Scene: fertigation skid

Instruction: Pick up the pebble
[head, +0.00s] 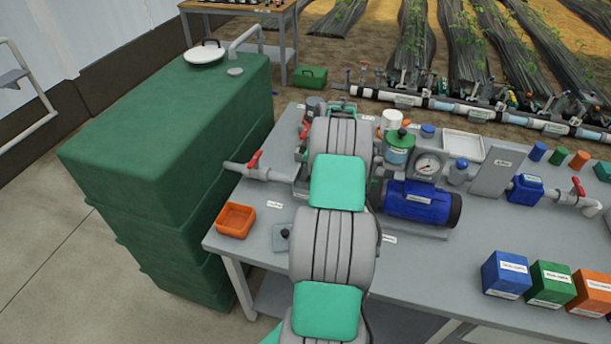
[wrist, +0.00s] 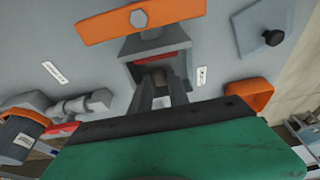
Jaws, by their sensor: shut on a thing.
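In the wrist view my gripper (wrist: 160,88) points into the open front of a grey housing that has a red strip inside. Its two grey fingers are closed on a small brownish-grey piece (wrist: 158,75), which looks like the pebble. The fingers and the housing's shade hide most of it, so its shape is unclear. In the head view my arm hides both the gripper and the pebble.
An orange bar (wrist: 145,20) crosses above the grey housing (wrist: 150,47). An orange tray (head: 236,221) and a black knob (head: 284,232) are on the grey bench (head: 420,262). A blue motor (head: 420,203) stands right of my arm; a green tank (head: 165,130) is left.

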